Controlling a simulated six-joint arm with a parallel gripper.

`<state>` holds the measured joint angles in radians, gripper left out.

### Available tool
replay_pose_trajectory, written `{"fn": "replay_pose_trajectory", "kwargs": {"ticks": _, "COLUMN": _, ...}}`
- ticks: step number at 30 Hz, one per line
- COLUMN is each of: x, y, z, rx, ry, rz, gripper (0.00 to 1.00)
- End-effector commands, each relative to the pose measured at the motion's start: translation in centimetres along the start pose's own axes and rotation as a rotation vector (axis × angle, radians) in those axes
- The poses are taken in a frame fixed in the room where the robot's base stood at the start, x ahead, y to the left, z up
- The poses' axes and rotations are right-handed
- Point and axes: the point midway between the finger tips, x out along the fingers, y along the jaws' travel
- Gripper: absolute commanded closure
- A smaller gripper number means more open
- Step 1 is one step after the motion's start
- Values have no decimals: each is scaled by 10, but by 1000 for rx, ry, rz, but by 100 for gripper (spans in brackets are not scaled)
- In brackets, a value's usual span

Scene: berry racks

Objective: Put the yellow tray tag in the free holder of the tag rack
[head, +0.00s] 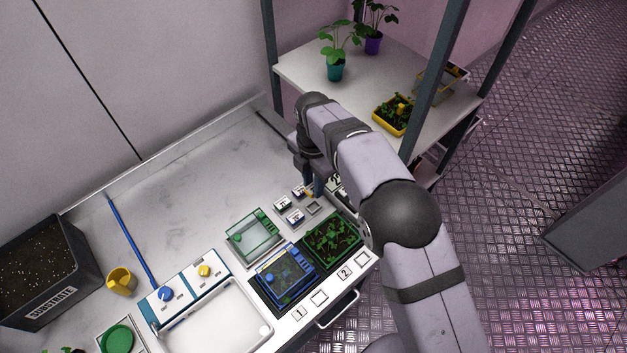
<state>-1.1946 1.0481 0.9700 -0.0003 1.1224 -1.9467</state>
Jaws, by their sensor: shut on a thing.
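My gripper (314,190) is low over the back right of the bench, partly hidden by my own arm. It is shut on the yellow tray tag (308,193), of which only a small yellow bit shows beside the fingers. The tag rack is a group of small square holders just left of and below the gripper. Holders with white tags show at the left (283,203), at the front (295,217) and at the back (298,192). The holder at the right (313,208) looks grey and empty, close below the gripper. Whether the tag touches the rack is too small to tell.
A green tray of seedlings (333,239), a blue tray (286,272) and a clear green-rimmed box (254,237) stand in front of the rack. A shelf (300,72) with potted plants and a yellow tray (391,116) stands behind. The bench's back left (190,170) is clear.

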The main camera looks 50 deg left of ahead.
Motion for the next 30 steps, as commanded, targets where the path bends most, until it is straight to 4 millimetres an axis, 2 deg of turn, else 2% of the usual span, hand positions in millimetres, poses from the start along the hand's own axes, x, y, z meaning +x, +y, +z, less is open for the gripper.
{"fn": "replay_pose_trajectory", "kwargs": {"ticks": 1, "x": 8, "y": 0, "z": 0, "rx": 0, "ry": 0, "rz": -1, "gripper": 98}}
{"fn": "replay_pose_trajectory", "kwargs": {"ticks": 18, "x": 58, "y": 0, "z": 0, "rx": 0, "ry": 0, "rz": -1, "gripper": 98}}
{"fn": "replay_pose_trajectory", "kwargs": {"ticks": 30, "x": 74, "y": 0, "z": 0, "rx": 0, "ry": 0, "rz": -1, "gripper": 98}}
